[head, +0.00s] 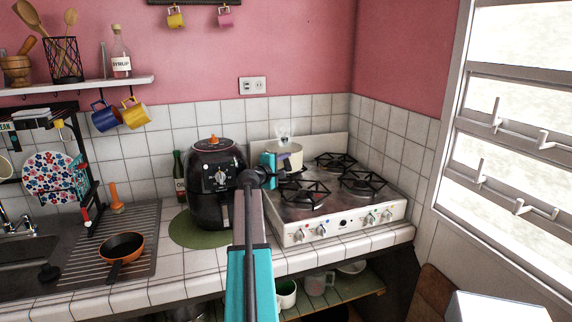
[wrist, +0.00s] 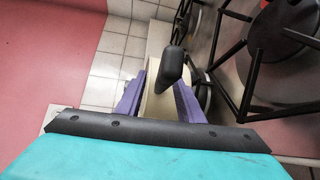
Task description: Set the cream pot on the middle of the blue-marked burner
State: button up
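The cream pot (head: 288,157) stands upright at the back left of the stove, with faint steam above it. My gripper (head: 281,172) is at the pot's left front side. In the wrist view, the two purple fingers of my gripper (wrist: 158,95) are spread, with the cream pot (wrist: 157,105) and a dark knob or handle (wrist: 172,65) showing between them. I cannot tell whether they press on anything. The pot's base is hidden. The black burners are at the back right (head: 336,161), front right (head: 362,183) and front left (head: 305,194).
A black air fryer (head: 216,180) stands close left of my arm on a green mat (head: 188,231). A bottle (head: 180,175) is behind it. An orange pan (head: 122,247) lies on the draining area. A tiled wall (head: 400,150) closes the stove's right side.

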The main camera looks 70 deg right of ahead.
jog(key=w+a+r+b, duration=0.1)
jog(key=w+a+b, duration=0.1)
jog(key=a, duration=1.1)
jog(key=shift+r+b, duration=0.3)
jog(key=shift+b, duration=0.2)
